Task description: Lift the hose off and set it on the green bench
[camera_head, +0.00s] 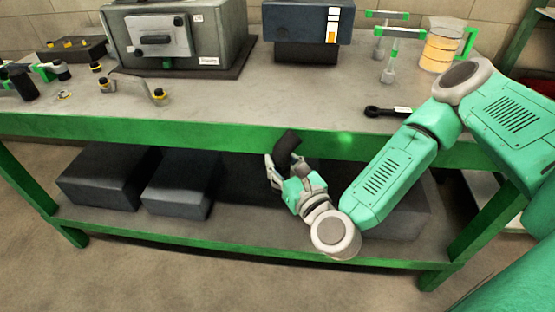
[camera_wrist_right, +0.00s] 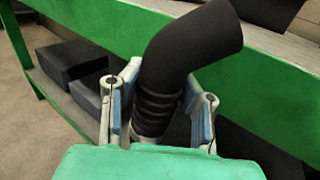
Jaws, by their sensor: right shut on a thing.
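The hose (camera_head: 287,146) is a short, bent black tube. My right gripper (camera_head: 284,166) is shut on its lower end and holds it in front of the green bench's front edge. In the right wrist view the hose (camera_wrist_right: 190,60) stands up between the two fingers (camera_wrist_right: 158,110), with ribbed bands at its lower part and its upper end bent to the right. The green bench (camera_head: 250,105) has a grey top and a green frame. The hose appears at about the height of the front rail; whether it touches the rail I cannot tell. My left gripper is not in view.
A grey machine (camera_head: 175,35), a dark blue box (camera_head: 307,25), a beaker (camera_head: 440,45) and a black wrench-like tool (camera_head: 388,111) stand or lie on the bench. Small fittings (camera_head: 158,97) lie at left. The top's front middle is clear. Dark boxes (camera_head: 180,185) fill the lower shelf.

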